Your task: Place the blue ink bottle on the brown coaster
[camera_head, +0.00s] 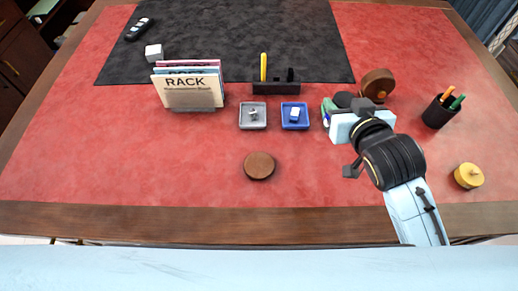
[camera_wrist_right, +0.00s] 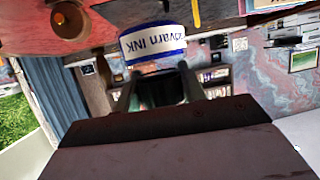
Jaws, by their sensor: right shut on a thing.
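The brown coaster (camera_head: 259,166) lies flat and bare on the red desk top, left of my right gripper. My right gripper (camera_head: 335,108) is over the desk, behind and to the right of the coaster. It is shut on the ink bottle (camera_wrist_right: 152,45), whose white label with blue bands and the word INK shows between the fingers in the right wrist view. In the head view my gripper hides most of the bottle; a small blue and white part shows at its left edge. My left gripper is not in view.
Behind the coaster are a grey tray (camera_head: 252,123), a blue tray (camera_head: 295,125), a pen holder (camera_head: 276,88) and a RACK book stand (camera_head: 188,92). A brown round object (camera_head: 377,83), a black pen cup (camera_head: 437,112) and a yellow round box (camera_head: 468,176) stand right. The desk around the coaster is clear.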

